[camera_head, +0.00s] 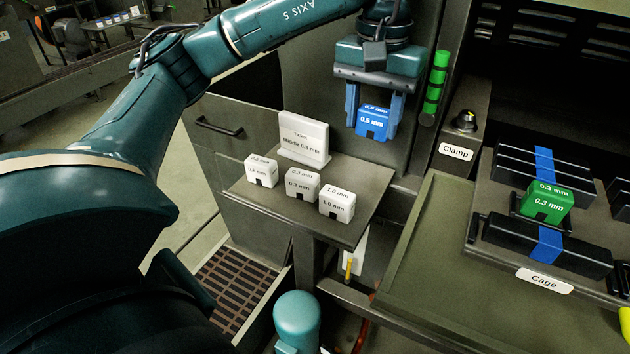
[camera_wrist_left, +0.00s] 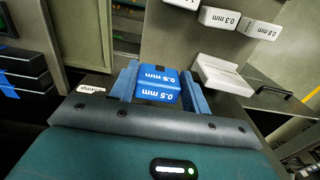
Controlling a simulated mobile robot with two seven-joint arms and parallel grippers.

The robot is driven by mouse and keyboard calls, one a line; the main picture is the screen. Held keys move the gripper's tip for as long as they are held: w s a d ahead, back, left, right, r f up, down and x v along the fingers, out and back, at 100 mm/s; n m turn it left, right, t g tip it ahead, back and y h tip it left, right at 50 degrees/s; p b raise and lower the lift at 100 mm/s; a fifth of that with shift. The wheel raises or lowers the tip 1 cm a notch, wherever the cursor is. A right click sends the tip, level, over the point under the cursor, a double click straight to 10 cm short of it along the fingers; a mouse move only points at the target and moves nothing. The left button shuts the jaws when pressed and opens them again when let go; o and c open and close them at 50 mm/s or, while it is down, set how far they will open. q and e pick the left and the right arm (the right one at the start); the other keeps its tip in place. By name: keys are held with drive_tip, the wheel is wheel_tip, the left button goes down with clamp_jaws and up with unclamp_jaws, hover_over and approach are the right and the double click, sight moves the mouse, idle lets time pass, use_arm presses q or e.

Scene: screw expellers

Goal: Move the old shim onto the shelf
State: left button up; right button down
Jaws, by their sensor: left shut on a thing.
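My left gripper (camera_head: 372,112) is shut on a blue shim (camera_head: 372,122) marked 0.5 mm. It holds the shim in the air beyond the back right of the shelf (camera_head: 262,207). In the left wrist view the blue shim (camera_wrist_left: 158,84) sits between the two blue fingers. Three white shims stand in a row on the shelf: a left one (camera_head: 261,170) with an unclear label, a 0.3 mm one (camera_head: 302,184) and a 1.0 mm one (camera_head: 337,204). A green 0.3 mm shim (camera_head: 546,201) sits in the cage (camera_head: 545,258). My right gripper is not in view.
A white ticket (camera_head: 303,139) reading Middle 0.3 mm stands behind the shims. The shelf's right part is bare. A clamp knob (camera_head: 466,121) and a green segmented light column (camera_head: 435,85) stand right of the gripper. A flat green tray (camera_head: 440,270) lies at right.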

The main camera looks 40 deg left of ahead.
use_arm(q)
drive_tip(key=shift+a, duration=0.25)
wheel_tip(320, 180, down, 5)
drive_tip(key=shift+a+r+b, duration=0.1)
drive_tip(key=shift+b, duration=0.2)
wheel_tip(320, 180, down, 4)
drive_tip(key=shift+f, duration=0.25)
drive_tip(key=shift+f, duration=0.2)
drive_tip(key=o, duration=1)
